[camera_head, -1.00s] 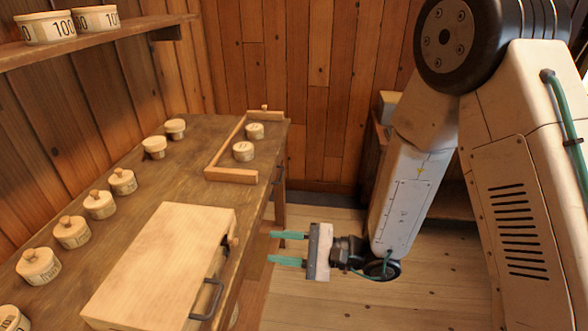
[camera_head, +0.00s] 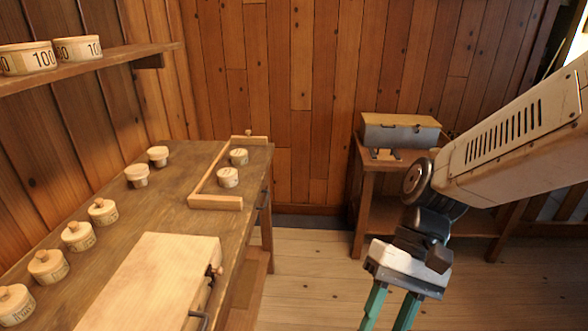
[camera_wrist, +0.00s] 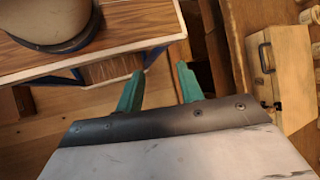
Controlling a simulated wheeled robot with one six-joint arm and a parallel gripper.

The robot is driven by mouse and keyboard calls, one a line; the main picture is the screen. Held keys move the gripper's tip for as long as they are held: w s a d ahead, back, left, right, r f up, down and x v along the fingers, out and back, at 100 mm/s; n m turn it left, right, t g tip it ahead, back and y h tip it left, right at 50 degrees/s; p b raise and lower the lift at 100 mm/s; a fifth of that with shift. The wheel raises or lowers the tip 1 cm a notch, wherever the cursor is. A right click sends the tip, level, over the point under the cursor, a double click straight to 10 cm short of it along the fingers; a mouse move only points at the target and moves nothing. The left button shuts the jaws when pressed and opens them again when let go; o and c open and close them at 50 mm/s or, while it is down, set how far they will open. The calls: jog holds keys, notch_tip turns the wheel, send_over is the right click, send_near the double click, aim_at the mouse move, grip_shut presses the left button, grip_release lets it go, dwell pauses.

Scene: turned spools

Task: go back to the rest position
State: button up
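My gripper (camera_head: 390,307) is on the right side of the head view, over the floor and clear of the workbench. Its two green fingers point down and stand apart with nothing between them. The fingertips reach the lower edge of the head view. In the wrist view my gripper (camera_wrist: 163,75) also shows open and empty, its fingers spread with a gap between them.
The workbench (camera_head: 130,215) at left bears a wooden case (camera_head: 150,285), several lidded spools and an L-shaped wooden rail (camera_head: 215,201) beside two small spools. A shelf (camera_head: 90,72) holds two 100-marked spools. A side table with a grey box (camera_head: 398,130) stands at the back right. Floor (camera_head: 305,270) between is free.

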jog(key=s+d+r+t+h, duration=0.1)
jog(key=d+r+t+h, duration=0.3)
jog(key=d+r+t, duration=0.4)
jog(key=d+r, duration=0.2)
jog(key=d, duration=0.3)
jog(key=shift+s+h, duration=0.3)
jog(key=shift+s, duration=0.05)
